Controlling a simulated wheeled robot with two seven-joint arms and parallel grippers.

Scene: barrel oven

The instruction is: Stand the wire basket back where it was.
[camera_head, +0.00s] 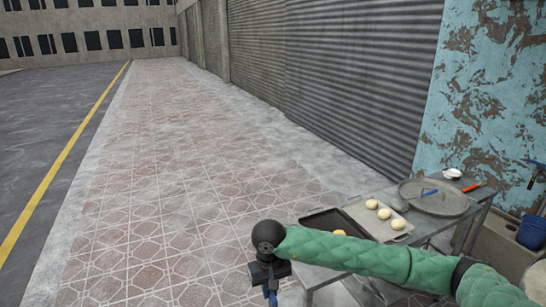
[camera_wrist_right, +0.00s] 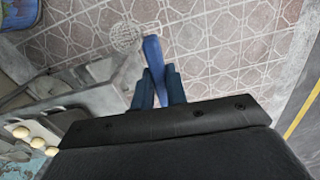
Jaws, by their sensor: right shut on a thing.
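My right gripper (camera_head: 270,287) hangs low in front of the metal table in the head view. In the right wrist view its blue fingers (camera_wrist_right: 158,78) are shut on a blue handle (camera_wrist_right: 153,50). A pale round mesh, which looks like the wire basket (camera_wrist_right: 127,37), shows just beyond the handle's far end, over the paving. The mesh is faint, so its exact join to the handle is hard to see. In the head view only a bit of blue shows below the gripper, and the basket is out of sight. My left gripper is not in view.
The metal table (camera_head: 478,195) carries a dark tray (camera_head: 325,218), a tray with several dough balls (camera_head: 358,209), a round pan (camera_head: 433,205) and a white bowl (camera_head: 452,174). A blue bucket (camera_head: 532,231) stands at the far right. Paving left of the table is clear.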

